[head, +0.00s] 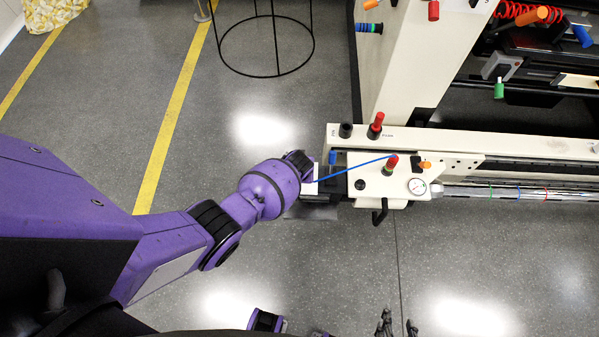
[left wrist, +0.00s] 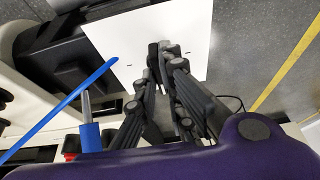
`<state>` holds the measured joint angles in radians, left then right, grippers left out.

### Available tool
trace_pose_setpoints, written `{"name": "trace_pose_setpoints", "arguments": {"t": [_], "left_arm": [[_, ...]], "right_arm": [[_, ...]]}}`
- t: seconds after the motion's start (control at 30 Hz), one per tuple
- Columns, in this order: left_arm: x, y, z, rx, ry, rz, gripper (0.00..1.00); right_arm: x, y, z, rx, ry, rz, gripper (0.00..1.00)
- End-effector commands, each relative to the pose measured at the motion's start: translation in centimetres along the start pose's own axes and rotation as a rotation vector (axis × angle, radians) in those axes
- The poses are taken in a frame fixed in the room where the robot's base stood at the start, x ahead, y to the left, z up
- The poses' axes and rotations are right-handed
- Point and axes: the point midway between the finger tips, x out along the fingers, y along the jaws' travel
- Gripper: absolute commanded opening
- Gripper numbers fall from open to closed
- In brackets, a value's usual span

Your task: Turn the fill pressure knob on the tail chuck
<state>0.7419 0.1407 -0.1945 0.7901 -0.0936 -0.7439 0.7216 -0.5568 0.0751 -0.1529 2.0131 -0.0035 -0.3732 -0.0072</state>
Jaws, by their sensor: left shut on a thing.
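The cream tail chuck (head: 364,192) is at the middle right in the head view. It carries a red-topped knob (head: 390,166), an orange knob (head: 425,165), a round gauge (head: 417,186) and a black handle (head: 380,212). I cannot tell which knob is marked fill pressure. My left gripper is at the chuck's left end, mostly hidden by my wrist in the head view. In the left wrist view, my left gripper (left wrist: 161,52) has its fingertips together before a white plate (left wrist: 185,25); what they grip is hidden. My right gripper (head: 398,326) is open and empty at the bottom edge.
A blue rod (head: 350,170) slants from the red-topped knob toward my left wrist. Another red knob (head: 376,125) and a black knob (head: 345,130) stand on the beam behind. A black wire stand (head: 265,45) is on the floor. The floor in front of the chuck is clear.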

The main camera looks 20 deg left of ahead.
Motion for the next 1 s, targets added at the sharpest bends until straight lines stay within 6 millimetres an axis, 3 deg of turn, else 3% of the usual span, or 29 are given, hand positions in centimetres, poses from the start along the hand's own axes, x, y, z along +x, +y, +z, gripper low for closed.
{"name": "trace_pose_setpoints", "arguments": {"t": [0.43,0.47,0.6,1.0], "left_arm": [[-0.06,0.08,-0.23,-0.008,0.004,-0.001,0.00],[-0.06,0.09,-0.23,-0.008,0.004,-0.001,0.12],[-0.04,0.06,-0.17,-0.007,0.003,-0.002,0.27],[-0.38,0.06,-0.09,-0.007,0.002,-0.002,0.27]], "right_arm": [[-0.01,-0.01,-0.06,0.000,0.000,0.000,0.40],[-0.02,-0.01,-0.06,0.000,0.000,0.000,0.40],[-0.02,-0.01,-0.06,0.000,0.000,0.000,0.40],[-0.08,0.11,-0.06,-0.002,0.001,0.001,0.40]]}}
